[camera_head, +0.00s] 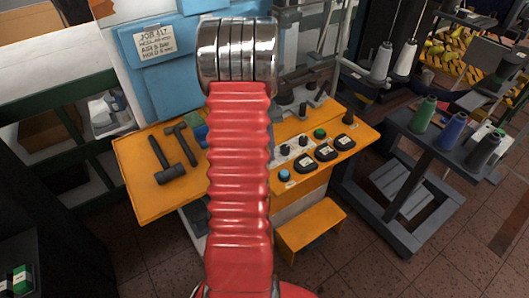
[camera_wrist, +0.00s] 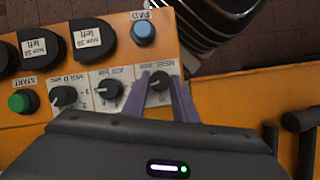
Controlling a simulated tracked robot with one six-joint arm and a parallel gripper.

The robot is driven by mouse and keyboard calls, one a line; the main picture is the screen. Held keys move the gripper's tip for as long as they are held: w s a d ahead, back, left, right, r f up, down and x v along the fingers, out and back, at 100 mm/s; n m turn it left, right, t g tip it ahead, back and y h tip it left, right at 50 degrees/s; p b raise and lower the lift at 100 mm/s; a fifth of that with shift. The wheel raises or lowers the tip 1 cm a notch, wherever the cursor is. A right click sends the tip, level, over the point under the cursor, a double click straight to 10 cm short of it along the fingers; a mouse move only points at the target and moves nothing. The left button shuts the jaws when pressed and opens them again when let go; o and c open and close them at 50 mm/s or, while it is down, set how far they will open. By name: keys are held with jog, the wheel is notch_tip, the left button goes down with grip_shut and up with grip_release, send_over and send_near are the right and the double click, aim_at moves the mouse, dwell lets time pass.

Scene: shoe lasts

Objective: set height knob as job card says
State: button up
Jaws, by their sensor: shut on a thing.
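The wrist view looks upside down on an orange panel (camera_wrist: 140,18) with a row of black knobs on white labels. My gripper (camera_wrist: 161,82) has its two purple fingers on either side of the end knob (camera_wrist: 159,80), shut on it; its label seems to read HEEL mm. Beside it are the AIR knob (camera_wrist: 108,89) and the HOLD knob (camera_wrist: 63,96). The job card (camera_head: 154,42) hangs on the blue machine in the head view; its print is blurred, with AIR and HOLD lines partly readable. My arm hides the gripper and held knob in the head view.
A green START button (camera_wrist: 23,101) and a blue PAD button (camera_wrist: 143,33) sit on the panel. Black labelled pieces (camera_wrist: 92,40) stand close to the knobs. A mallet (camera_head: 170,175) and a hammer (camera_head: 182,142) lie on the orange bench (camera_head: 140,203).

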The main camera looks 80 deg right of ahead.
jog(key=shift+s+d+m+t, duration=0.15)
jog(key=shift+m+t, duration=0.35)
jog(key=shift+m, duration=0.8)
jog(key=o, duration=1)
jog(key=shift+o, duration=0.2)
jog(key=shift+r, duration=0.1)
jog(key=v, duration=1.3)
jog(key=shift+d+r, duration=0.2)
jog(key=shift+d, duration=0.05)
jog(key=shift+d, duration=0.1)
